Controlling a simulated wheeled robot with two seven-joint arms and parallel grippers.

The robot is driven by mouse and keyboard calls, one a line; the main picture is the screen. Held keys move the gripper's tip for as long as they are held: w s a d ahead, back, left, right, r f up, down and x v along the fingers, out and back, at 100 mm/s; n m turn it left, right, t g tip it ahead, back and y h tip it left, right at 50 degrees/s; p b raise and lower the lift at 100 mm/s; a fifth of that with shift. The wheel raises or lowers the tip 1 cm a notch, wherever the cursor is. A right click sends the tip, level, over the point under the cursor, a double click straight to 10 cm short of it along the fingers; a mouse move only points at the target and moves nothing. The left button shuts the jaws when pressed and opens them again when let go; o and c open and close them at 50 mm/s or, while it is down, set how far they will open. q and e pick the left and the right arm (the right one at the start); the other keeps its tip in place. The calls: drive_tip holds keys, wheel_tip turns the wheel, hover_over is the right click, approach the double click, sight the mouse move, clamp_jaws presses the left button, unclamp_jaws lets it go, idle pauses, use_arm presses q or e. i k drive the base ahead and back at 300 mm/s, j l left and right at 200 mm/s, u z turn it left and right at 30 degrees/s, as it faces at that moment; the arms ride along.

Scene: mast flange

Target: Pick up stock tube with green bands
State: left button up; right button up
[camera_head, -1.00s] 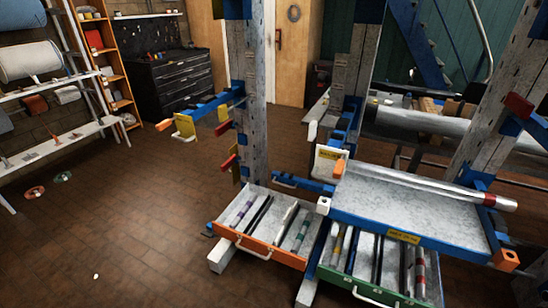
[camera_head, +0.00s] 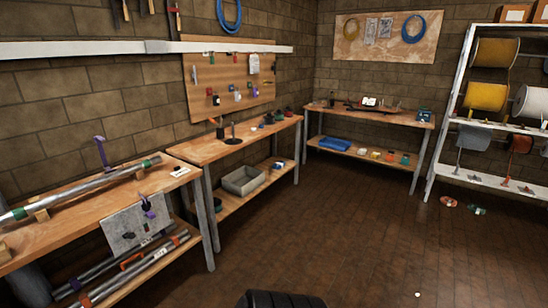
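A long grey metal tube with green bands (camera_head: 95,184) lies on the wooden workbench (camera_head: 110,212) at the left. One green band shows near its right end and another near the picture's left edge. It rests on small wooden blocks, and its left end is cut off by the picture's edge. A purple clamp-like thing (camera_head: 101,152) stands just behind the tube. Neither of my grippers is in view.
More tubes lie on the shelf under the bench, behind a hanging grey plate (camera_head: 128,228). A second bench (camera_head: 225,147) and a corner bench (camera_head: 375,115) line the walls. A white spool rack (camera_head: 447,125) stands right. The brown floor between is mostly clear.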

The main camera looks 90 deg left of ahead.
sight(18, 214)
drive_tip(key=u, duration=4.2)
